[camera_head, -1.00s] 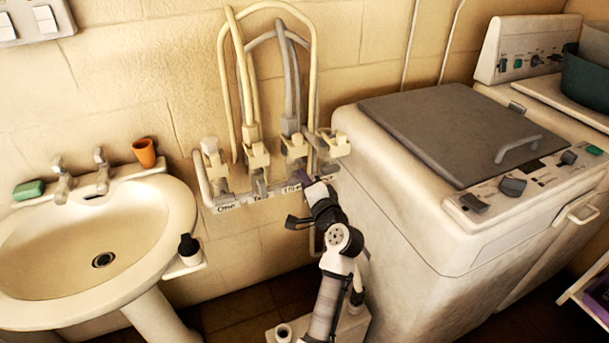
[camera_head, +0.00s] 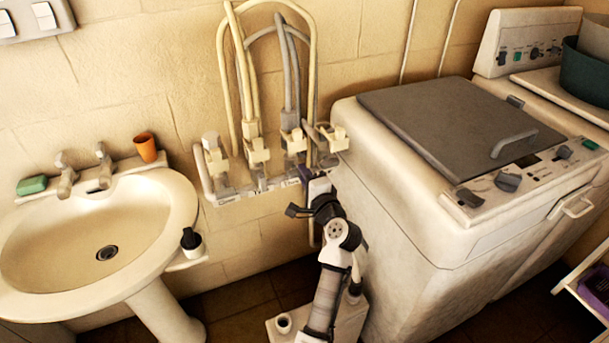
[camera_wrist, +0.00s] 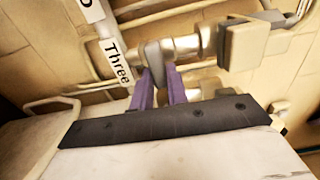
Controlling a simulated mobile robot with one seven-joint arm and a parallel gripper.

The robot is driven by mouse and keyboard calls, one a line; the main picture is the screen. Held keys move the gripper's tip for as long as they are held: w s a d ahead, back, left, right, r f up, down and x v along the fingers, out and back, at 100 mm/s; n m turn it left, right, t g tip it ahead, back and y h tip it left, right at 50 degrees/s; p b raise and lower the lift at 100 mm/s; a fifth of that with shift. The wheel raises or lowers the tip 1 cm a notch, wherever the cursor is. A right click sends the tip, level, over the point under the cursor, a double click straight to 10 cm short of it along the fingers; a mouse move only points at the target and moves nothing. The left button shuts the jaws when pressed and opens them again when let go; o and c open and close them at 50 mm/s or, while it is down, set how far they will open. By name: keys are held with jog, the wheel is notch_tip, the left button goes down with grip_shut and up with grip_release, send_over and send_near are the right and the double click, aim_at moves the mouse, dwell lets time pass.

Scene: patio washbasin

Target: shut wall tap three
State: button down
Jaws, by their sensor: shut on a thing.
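Wall tap three shows in the wrist view as a metal tap body (camera_wrist: 186,47) beside a white label reading "Three" (camera_wrist: 118,66). Its grey lever (camera_wrist: 153,58) stands between the purple fingers of my gripper (camera_wrist: 161,76). The gripper is shut on this lever near its free end. In the head view my gripper (camera_head: 307,174) reaches up to the right end of the labelled tap rail (camera_head: 240,193). The lever is too small and too covered to make out there.
Neighbouring wall taps with cream connectors (camera_head: 257,152) and hoses (camera_head: 247,80) stand close to the left. A washing machine (camera_head: 400,200) is close on the right. A washbasin (camera_head: 150,210) with an orange cup (camera_head: 145,147) is at left.

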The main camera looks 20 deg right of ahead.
jog(key=c, duration=1.4)
grip_release()
jog(key=shift+s+d+b, duration=0.15)
jog(key=shift+s+b, duration=0.9)
jog(key=shift+s, duration=2.45)
jog(key=shift+s+d+b, duration=0.1)
jog(key=shift+s+b, duration=0.9)
jog(key=shift+s, duration=2.45)
